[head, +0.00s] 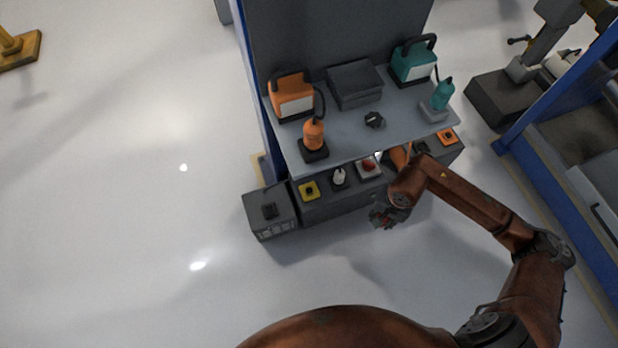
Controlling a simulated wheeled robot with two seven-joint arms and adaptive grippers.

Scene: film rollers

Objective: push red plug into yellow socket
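The yellow socket (309,191) is a small yellow square with a dark centre, on the left part of the low dark bench front. My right gripper (382,218) hangs in front of the bench, to the right of the yellow socket and apart from it. A small reddish piece (386,223) shows at its fingertips. It is too small to tell whether this is the red plug or whether the fingers are shut on it. No other red plug can be made out. My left gripper is not in view.
A red button (368,165) and a white-topped knob (339,177) sit right of the yellow socket; an orange socket (448,137) is at the far right. A grey box (270,213) stands left. Orange and teal devices stand on the shelf (345,145).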

